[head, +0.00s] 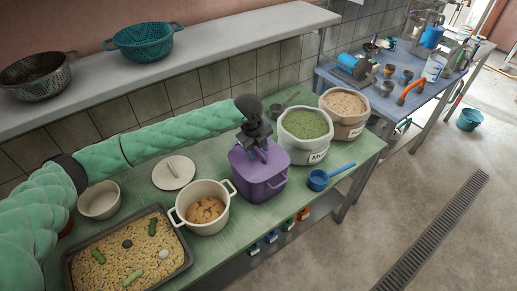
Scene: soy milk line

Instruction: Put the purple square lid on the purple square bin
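The purple square bin (262,184) stands on the green table between a cream pot and a white sack of green contents. A purple top surface (240,158), which looks like the square lid, covers the bin's mouth. I cannot tell whether it is fully seated or slightly above the rim. My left gripper (261,152) points down at the middle of this top, with its dark fingers at or very near it. The gripper and wrist hide part of the lid, and its fingertips are too small to read. My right gripper is not in view.
The cream pot (218,220) is close on the left, the sack (303,152) close on the right. A blue scoop (318,181) lies near the table's front edge. A round white lid (174,171) and a grain tray (73,274) are further left. A shelf (230,43) runs behind.

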